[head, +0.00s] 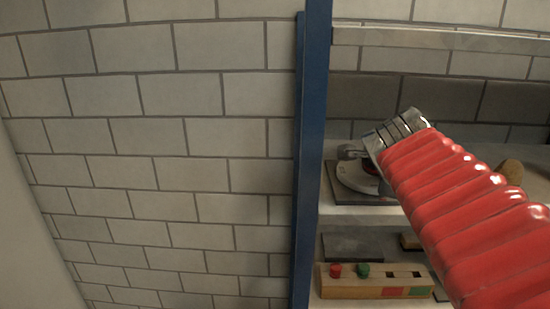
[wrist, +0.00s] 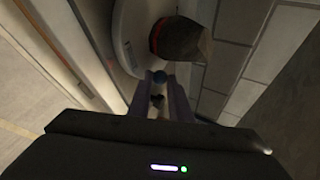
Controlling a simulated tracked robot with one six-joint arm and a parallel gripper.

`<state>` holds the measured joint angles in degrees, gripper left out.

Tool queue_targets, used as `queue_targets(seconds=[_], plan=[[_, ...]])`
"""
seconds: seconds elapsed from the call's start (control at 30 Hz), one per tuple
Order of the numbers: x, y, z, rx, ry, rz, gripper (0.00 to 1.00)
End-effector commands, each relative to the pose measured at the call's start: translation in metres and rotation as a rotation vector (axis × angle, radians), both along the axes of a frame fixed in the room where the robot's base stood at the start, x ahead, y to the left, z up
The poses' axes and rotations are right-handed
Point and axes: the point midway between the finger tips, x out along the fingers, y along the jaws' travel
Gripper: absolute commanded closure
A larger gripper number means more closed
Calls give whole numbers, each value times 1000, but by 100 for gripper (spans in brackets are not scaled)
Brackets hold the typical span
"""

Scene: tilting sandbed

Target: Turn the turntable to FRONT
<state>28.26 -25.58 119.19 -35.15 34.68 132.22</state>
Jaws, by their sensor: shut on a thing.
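The turntable is a pale round disc (head: 356,180) on a dark square base on the middle shelf, partly hidden behind my red-sleeved arm. In the wrist view the disc's pale rim (wrist: 124,42) shows at the top, with a dark brown-grey object (wrist: 178,42) standing on or beside it. My gripper (wrist: 160,84) is at the disc's near edge, its two fingers close around a small blue knob (wrist: 158,77). The knob seems to belong to the turntable. No FRONT mark is readable. The fingers cannot be made out clearly in the head view.
A blue upright post (head: 311,150) stands just left of the turntable. A wooden block (head: 375,282) with red and green pegs and a dark plate (head: 352,246) lie on the shelf below. A brown rounded thing (head: 511,170) is right of my arm. A tiled wall is behind.

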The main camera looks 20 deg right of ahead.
Motion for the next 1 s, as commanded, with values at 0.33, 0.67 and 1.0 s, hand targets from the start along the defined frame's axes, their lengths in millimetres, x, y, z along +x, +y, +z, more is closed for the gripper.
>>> queue_targets(seconds=[0.33, 0.67, 1.0], plan=[[-2, 0, -7, 12, 11, -6, 100], [-3, -1, -4, 6, 7, -6, 74], [-18, 19, 14, 2, 2, -4, 74]])
